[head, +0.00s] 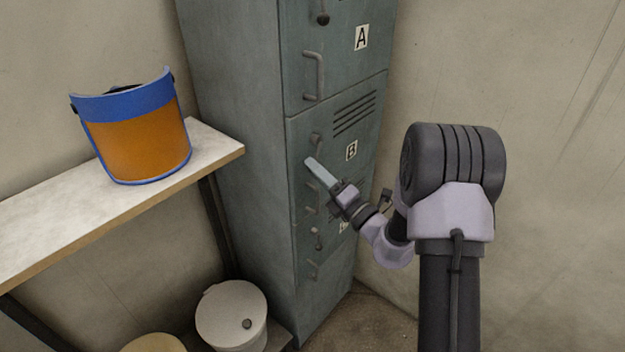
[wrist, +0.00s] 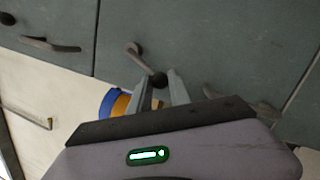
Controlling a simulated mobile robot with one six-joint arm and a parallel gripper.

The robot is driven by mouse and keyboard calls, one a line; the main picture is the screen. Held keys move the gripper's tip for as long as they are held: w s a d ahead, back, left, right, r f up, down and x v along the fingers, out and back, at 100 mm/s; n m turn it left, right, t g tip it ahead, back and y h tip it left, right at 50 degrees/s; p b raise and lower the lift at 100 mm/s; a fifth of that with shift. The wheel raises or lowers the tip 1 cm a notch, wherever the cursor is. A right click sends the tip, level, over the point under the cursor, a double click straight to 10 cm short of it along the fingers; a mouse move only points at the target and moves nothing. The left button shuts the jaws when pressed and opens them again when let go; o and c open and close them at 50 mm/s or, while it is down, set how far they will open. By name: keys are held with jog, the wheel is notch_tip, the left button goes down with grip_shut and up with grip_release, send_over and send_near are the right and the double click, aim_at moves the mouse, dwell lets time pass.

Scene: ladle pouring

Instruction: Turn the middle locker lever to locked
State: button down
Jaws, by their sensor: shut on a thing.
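The middle door of the grey-green locker, labelled B (head: 351,151), carries a small lever (head: 316,138) near its left edge. In the wrist view the lever (wrist: 133,49) slants from its pivot to a dark round knob (wrist: 158,80). My gripper (head: 310,161) is at this lever. In the wrist view its two fingers (wrist: 160,76) stand on either side of the knob, shut on it. In the head view the fingers hide the lever's end. The lever points downward and toward the door's left edge.
Door A (head: 361,38) above has its own knob (head: 323,18) and handle (head: 313,75). Door B's handle (wrist: 240,104) is close beside my fingers. A lower lever (head: 316,232) and handle (head: 312,269) sit below. A shelf (head: 60,215) with a blue-orange visor (head: 137,140) stands left; a white bucket (head: 230,315) is below.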

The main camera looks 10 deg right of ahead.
aim_at(313, 153)
jog(key=shift+w+d+f+n+g+y+b, duration=0.15)
jog(key=shift+w+d+n+y+b, duration=0.35)
jog(key=shift+n, duration=0.7)
jog(key=shift+w+d+n+g+y+b, duration=0.15)
jog(key=shift+d+n+y+b, duration=0.2)
jog(key=shift+n+b, duration=0.6)
jog(key=shift+w+d+f+n+g+y+b, duration=0.1)
jog(key=shift+w+d+n+y+b, duration=0.35)
jog(key=shift+n, duration=1)
jog(key=shift+s+d, duration=0.1)
jog(key=shift+r+n, duration=0.25)
jog(key=shift+n, duration=0.05)
jog(key=c, duration=1.2)
grip_release()
jog(key=shift+f, duration=0.2)
